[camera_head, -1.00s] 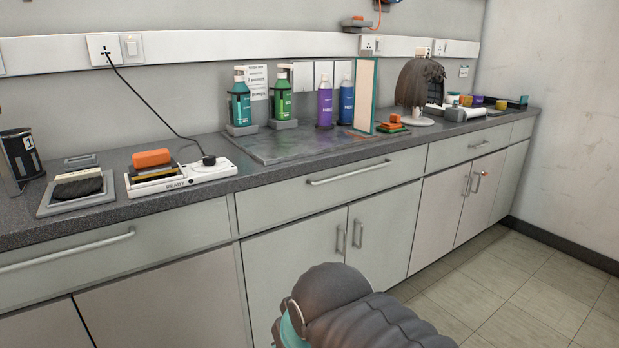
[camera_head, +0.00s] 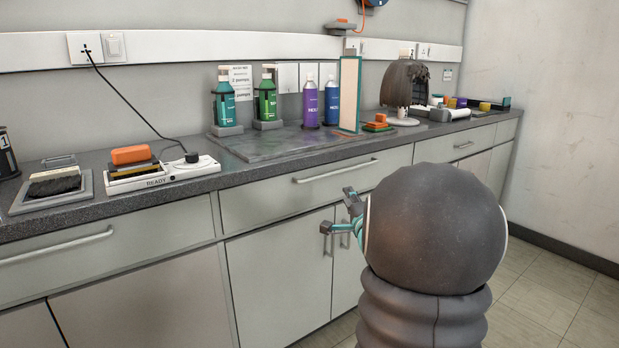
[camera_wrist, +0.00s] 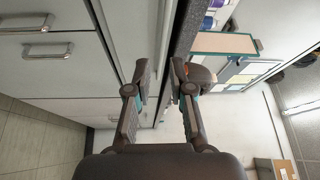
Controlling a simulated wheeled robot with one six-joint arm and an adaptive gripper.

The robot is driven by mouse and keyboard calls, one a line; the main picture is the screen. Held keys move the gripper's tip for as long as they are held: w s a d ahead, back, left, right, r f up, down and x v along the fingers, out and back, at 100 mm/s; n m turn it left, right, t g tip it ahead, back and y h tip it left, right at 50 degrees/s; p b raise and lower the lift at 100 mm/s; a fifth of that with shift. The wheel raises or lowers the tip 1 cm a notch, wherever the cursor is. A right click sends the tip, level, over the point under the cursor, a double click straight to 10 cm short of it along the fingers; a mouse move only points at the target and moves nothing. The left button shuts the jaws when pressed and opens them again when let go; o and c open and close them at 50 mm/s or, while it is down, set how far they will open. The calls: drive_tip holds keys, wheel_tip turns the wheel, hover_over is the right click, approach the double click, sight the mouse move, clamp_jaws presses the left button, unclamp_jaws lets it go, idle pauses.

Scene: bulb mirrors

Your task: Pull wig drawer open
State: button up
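A wig (camera_head: 405,84) sits on a white stand at the right part of the counter. The middle drawer (camera_head: 250,207) below the counter is shut and has a long bar handle (camera_head: 335,171). A right drawer (camera_head: 470,139), nearer to below the wig, is also shut, with its own handle (camera_head: 463,145). No label shows which is the wig drawer. My gripper (camera_head: 338,209) is open and empty, in front of the cabinet and below the middle handle in the picture. In the wrist view my gripper (camera_wrist: 159,78) has its fingers apart, with nothing between them.
Cabinet doors lie below the drawers; their handles show in the wrist view (camera_wrist: 48,50). The counter (camera_head: 110,210) holds green, purple and blue bottles, an upright framed panel (camera_head: 349,95) and a power strip (camera_head: 165,177). Tiled floor (camera_head: 545,300) is free at right.

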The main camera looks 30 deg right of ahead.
drive_tip(key=w+d+r, duration=0.1)
drive_tip(key=w+d, duration=0.2)
drive_tip(key=w, duration=0.3)
drive_tip(key=w+d+m+t, duration=0.1)
drive_tip(key=w+d, duration=0.3)
drive_tip(key=w, duration=0.2)
drive_tip(key=shift+w+r+m+p, duration=0.15)
drive_tip(key=shift+r+m+p, duration=0.15)
drive_tip(key=shift+r+p, duration=0.1)
drive_tip(key=shift+d, duration=0.1)
clamp_jaws()
